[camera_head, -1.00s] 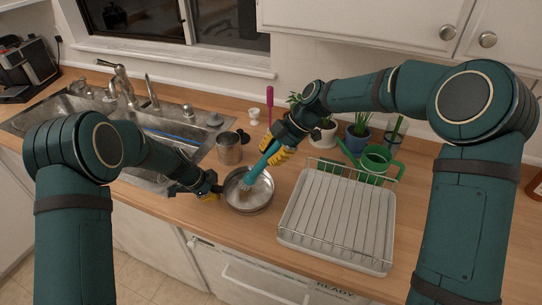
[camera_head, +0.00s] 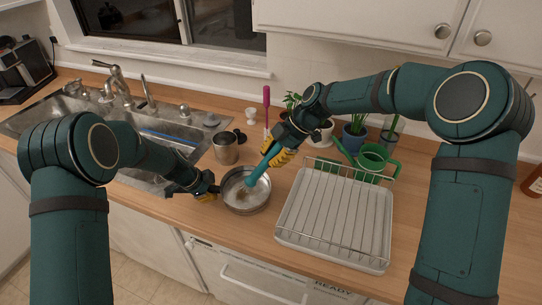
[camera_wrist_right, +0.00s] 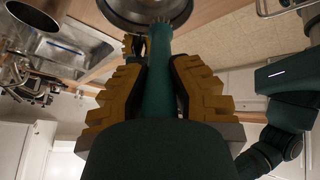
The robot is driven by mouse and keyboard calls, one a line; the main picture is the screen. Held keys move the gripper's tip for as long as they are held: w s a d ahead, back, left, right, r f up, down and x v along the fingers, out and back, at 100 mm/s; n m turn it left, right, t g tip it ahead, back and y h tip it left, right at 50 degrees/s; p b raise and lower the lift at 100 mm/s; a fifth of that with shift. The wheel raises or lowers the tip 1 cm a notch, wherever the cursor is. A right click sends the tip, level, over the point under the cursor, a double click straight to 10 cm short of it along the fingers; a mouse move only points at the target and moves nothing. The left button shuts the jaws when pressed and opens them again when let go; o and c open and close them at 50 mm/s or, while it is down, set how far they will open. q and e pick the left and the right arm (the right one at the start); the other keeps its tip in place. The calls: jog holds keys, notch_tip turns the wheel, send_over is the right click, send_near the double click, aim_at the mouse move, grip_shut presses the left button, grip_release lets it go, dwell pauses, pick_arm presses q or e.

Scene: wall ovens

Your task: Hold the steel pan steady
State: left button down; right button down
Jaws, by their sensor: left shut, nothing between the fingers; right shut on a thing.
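The round steel pan (camera_head: 243,207) stands on the wooden counter between the sink and the dish rack. It also shows at the top of the right wrist view (camera_wrist_right: 118,13). My left gripper (camera_head: 213,193) is at the pan's left side, close against its rim. Its fingers are shut with nothing between them; whether they touch the pan I cannot tell. My right gripper (camera_head: 280,153) is shut on a teal-handled brush (camera_head: 262,168), which slants down into the pan. In the right wrist view the brush handle (camera_wrist_right: 158,75) runs between the yellow fingers. The brush head is partly blurred inside the pan.
A white dish rack (camera_head: 333,220) stands right of the pan. A green watering can (camera_head: 372,160) and potted plants are behind it. A steel cup (camera_head: 225,149) stands behind the pan, beside the sink (camera_head: 130,180). The counter in front of the pan is clear.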

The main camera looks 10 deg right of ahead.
jog(key=shift+d+r, duration=0.1)
jog(key=shift+r, duration=0.25)
jog(key=shift+f, duration=0.15)
